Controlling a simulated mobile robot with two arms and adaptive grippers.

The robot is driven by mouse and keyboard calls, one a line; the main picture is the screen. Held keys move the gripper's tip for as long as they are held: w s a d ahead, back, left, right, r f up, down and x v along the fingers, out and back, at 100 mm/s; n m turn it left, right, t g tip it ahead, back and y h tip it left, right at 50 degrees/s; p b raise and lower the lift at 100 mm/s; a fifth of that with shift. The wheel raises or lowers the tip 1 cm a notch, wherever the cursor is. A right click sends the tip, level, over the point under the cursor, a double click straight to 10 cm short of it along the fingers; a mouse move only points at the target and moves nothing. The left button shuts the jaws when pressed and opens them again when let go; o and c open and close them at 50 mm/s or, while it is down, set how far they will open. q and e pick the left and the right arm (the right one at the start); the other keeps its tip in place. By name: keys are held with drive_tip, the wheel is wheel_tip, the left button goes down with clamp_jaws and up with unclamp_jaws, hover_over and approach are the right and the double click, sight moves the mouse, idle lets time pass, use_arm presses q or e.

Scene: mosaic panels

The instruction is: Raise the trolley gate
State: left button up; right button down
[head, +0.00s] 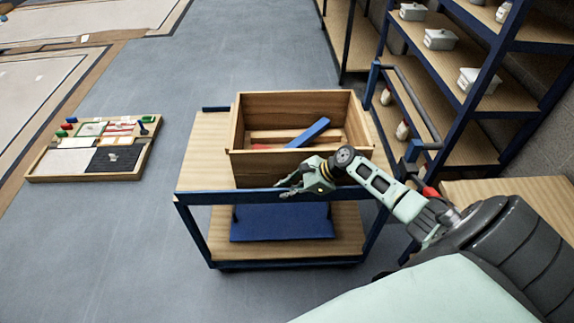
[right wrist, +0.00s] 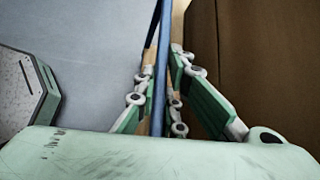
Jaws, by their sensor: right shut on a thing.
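The trolley (head: 205,155) has a wooden top and a blue frame. A blue rail (head: 225,198) runs along its near edge. My right gripper (head: 290,187) is at this rail, in front of the wooden crate. In the right wrist view the fingers (right wrist: 161,78) are closed on both sides of a thin blue bar (right wrist: 162,50), with the brown crate wall to the right. A flat blue panel (head: 282,223) shows below the rail, near the lower shelf; I cannot tell whether it is joined to the rail. My left gripper is out of view.
An open wooden crate (head: 240,140) on the trolley holds a blue strip (head: 309,132) and other pieces. A mosaic tray (head: 38,177) lies on the floor at left. Blue-framed shelves (head: 470,110) stand at right.

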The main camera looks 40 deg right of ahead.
drive_tip(key=shift+w, duration=0.1)
idle(0.4)
drive_tip(key=c, duration=1.8)
unclamp_jaws()
drive_tip(key=shift+c, duration=0.2)
drive_tip(key=v, duration=1.2)
